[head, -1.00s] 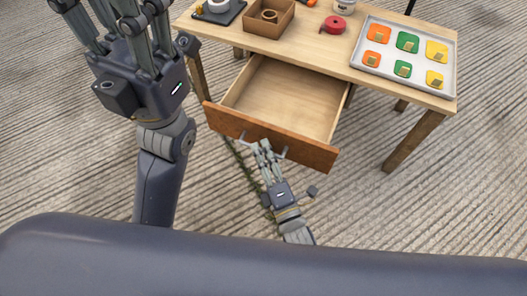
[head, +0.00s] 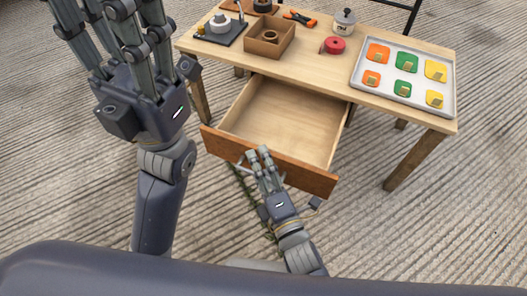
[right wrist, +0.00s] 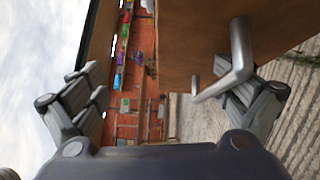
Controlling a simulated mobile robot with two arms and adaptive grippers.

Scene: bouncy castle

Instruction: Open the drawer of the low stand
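The low stand (head: 310,62) is a light wooden table in the head view. Its drawer (head: 285,112) is pulled well out, and the inside is empty. The brown drawer front (head: 316,180) carries a grey bar handle (head: 242,162). My right gripper (head: 259,158) is at the middle of the drawer front, its fingertips by the top edge, covering part of the handle. In the right wrist view its fingers are spread apart, with the handle (right wrist: 238,62) close to the right-hand finger. My left gripper (head: 112,25) is raised at the upper left, fingers spread and empty, tips partly cut off.
On the stand are a tray (head: 450,95) with coloured pieces, a brown box (head: 283,48), a red tape roll (head: 334,46), a lidded pot (head: 344,22), orange-handled pliers (head: 300,18) and a dark scale-like plate (head: 236,36).

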